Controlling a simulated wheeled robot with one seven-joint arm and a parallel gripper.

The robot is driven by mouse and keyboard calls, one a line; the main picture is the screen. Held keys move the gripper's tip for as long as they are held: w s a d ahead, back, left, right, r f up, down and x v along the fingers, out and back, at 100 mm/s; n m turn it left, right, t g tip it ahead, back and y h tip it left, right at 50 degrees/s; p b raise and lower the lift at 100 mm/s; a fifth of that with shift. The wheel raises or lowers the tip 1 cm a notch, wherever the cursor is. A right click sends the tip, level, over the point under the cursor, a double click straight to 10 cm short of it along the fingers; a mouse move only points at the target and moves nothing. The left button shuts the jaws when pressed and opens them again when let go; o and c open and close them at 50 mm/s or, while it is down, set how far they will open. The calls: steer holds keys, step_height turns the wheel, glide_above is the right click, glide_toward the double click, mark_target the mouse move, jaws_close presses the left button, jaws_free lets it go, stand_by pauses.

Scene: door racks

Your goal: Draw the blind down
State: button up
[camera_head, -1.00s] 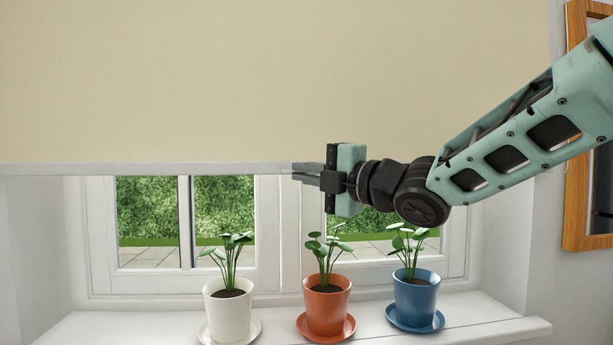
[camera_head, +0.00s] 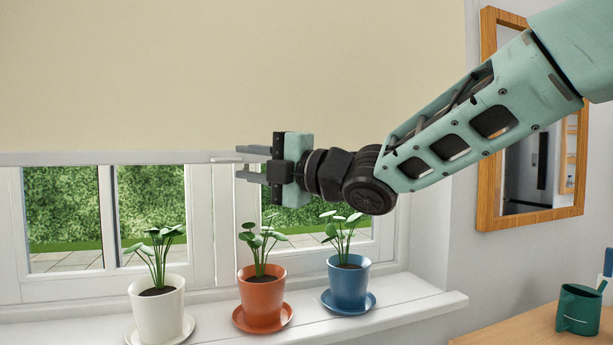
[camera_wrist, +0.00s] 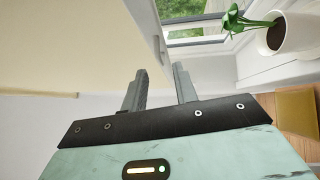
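The beige blind (camera_head: 200,75) hangs over the upper part of the window, with a pale bar (camera_head: 100,158) along its lower edge. The lower window panes show below it. A small pale handle (camera_head: 226,160) is on the bar near my fingertips. My gripper (camera_head: 240,162) is open, its two grey fingers one above the other and pointing left. The fingers are at the height of the bar, close to the handle; I cannot tell whether they touch it. In the wrist view, the open fingers (camera_wrist: 160,75) have a clear gap between them, beside the blind (camera_wrist: 75,50).
A white pot (camera_head: 158,310), an orange pot (camera_head: 262,298) and a blue pot (camera_head: 348,285) with plants stand on the white sill (camera_head: 400,312) below my gripper. A framed mirror (camera_head: 489,130) hangs at right.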

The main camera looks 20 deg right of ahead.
steer(key=v, duration=1.4)
steer(key=shift+d, duration=0.1)
steer(key=a+f+m+g+h, duration=0.35)
steer(key=f+m+h, duration=0.45)
steer(key=f+m, duration=0.65)
steer(key=s+a+f+m+g+h, duration=0.1)
steer(key=s+f+m+g+h, duration=0.4)
steer(key=s+f+g, duration=0.5)
steer(key=s+f+m, duration=0.1)
steer(key=s+f, duration=0.6)
steer(key=s, duration=0.4)
steer(key=shift+s+a+f, duration=0.2)
steer(key=shift+a+f, duration=0.05)
steer(key=shift+f, duration=0.15)
